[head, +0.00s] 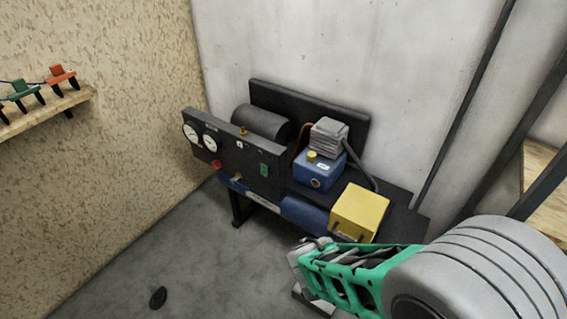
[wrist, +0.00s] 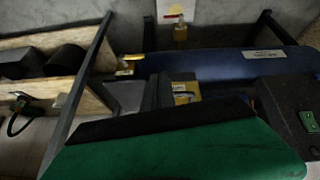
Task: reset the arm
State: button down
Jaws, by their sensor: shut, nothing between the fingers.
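My arm enters the head view at the lower right, with a grey rounded link and a green frame. My gripper (head: 303,258) is the grey metal end of it, left of the green frame. It is shut and empty, low in front of the compressor bench, with the yellow box (head: 360,209) behind and to its right. Its fingertips are small and hard to make out. In the wrist view a green part of mine with a black edge covers the lower middle and hides much behind it.
The compressor bench (head: 268,208) stands against the wall, with a dark gauge panel (head: 235,157) and a blue unit (head: 318,170). A shelf (head: 40,112) is on the left wall. A small black disc (head: 158,297) lies on the otherwise open floor at left. Dark metal posts stand at right.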

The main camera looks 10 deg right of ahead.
jog(key=s+a+f+n+g+y, duration=0.1)
jog(key=s+a+f+n+g, duration=0.2)
jog(key=s, duration=0.4)
jog(key=s+a+r+n+g+y, duration=0.1)
jog(key=a+r+n+g+y, duration=0.1)
jog(key=a+r+n, duration=0.35)
jog(key=w+d+r+t+p, duration=0.1)
jog(key=w+r, duration=0.1)
jog(key=r, duration=0.5)
jog(key=w+r+m+t+y+p, duration=0.1)
jog(key=w+r+p, duration=0.1)
jog(key=r, duration=0.4)
jog(key=w+d+r+t+p, duration=0.1)
jog(key=w+r+t+p, duration=0.1)
jog(key=r, duration=0.5)
jog(key=shift+w+d+r, duration=0.3)
jog(key=shift+w, duration=0.6)
jog(key=shift+m, duration=0.25)
